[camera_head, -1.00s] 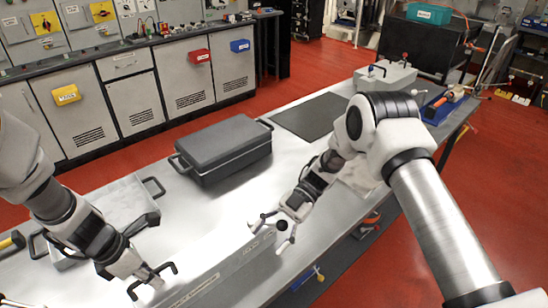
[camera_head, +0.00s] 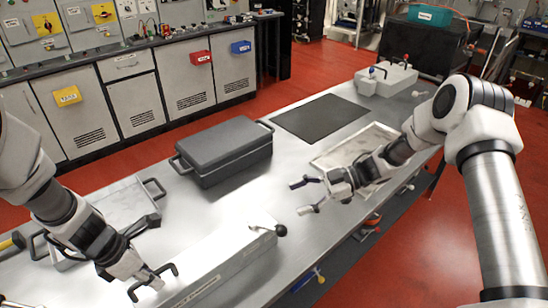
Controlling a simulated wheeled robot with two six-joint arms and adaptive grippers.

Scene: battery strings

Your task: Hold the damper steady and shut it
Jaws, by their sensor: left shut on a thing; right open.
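The damper (camera_head: 222,256) is a long grey box along the table's front edge, with a label on its front that is too blurred to read in full. A black bracket handle (camera_head: 172,267) stands on its left end. My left gripper (camera_head: 153,280) is shut on this handle. A short lever with a black knob (camera_head: 281,230) is at the damper's right end. My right gripper (camera_head: 297,198) is open and empty, above and right of the knob, apart from it. The damper's left end is partly hidden by my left gripper and cut by the frame.
A dark grey lidded case (camera_head: 225,150) stands mid-table behind the damper. A grey tray with black handles (camera_head: 122,204) is at left. A black mat (camera_head: 320,117), a shallow metal tray (camera_head: 325,160) and a grey box (camera_head: 392,78) lie towards the right. Bare table lies between case and damper.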

